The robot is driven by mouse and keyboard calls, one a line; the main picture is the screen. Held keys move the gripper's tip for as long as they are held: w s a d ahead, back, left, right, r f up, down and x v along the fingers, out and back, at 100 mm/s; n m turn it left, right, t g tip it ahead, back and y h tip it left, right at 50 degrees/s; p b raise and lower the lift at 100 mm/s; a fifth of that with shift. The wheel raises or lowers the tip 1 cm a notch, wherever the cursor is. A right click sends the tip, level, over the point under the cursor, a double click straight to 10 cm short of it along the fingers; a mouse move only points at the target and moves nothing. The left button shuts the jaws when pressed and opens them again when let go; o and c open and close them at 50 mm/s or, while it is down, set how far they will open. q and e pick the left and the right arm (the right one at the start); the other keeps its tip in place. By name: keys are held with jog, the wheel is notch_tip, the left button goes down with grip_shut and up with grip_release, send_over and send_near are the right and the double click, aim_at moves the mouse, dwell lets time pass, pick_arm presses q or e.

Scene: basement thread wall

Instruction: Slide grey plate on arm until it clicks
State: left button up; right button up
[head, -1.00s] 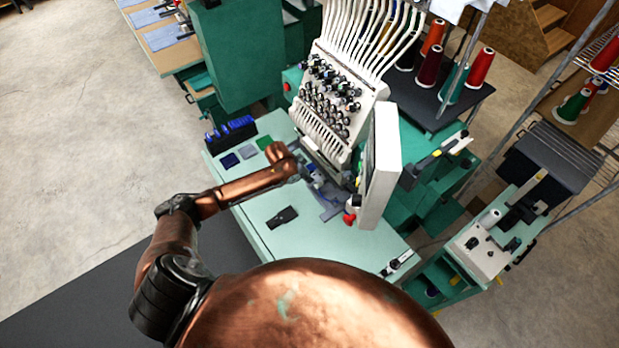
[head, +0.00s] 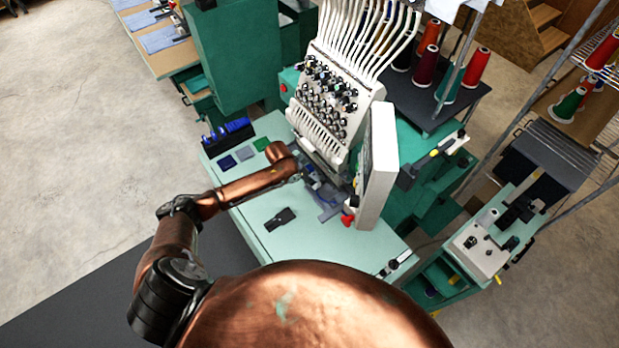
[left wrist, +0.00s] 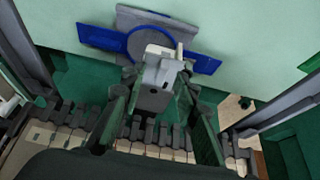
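A grey plate (left wrist: 130,18) lies at the top of the left wrist view, partly behind a blue bracket (left wrist: 95,38) with a round grey middle. In the head view the grey plate (head: 329,212) shows below the machine head, with blue (head: 318,187) beside it. The machine's narrow arm (left wrist: 162,52) has a light end and a grey top with a small hole. My left gripper (left wrist: 157,82) has its dark fingers on either side of this arm; contact is unclear. In the head view the left gripper is largely hidden at the machine. My right gripper is not in view.
The embroidery machine head (head: 333,100) rises close above my left wrist, with a pale panel (head: 378,165) on its right. A dark flat tool (head: 280,218) lies on the pale green table (head: 300,245). A blue-filled rack (head: 228,135) and small coloured squares sit at the table's left.

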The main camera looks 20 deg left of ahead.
pick_arm(q)
jog(key=v, duration=1.2)
jog(key=shift+r, duration=0.15)
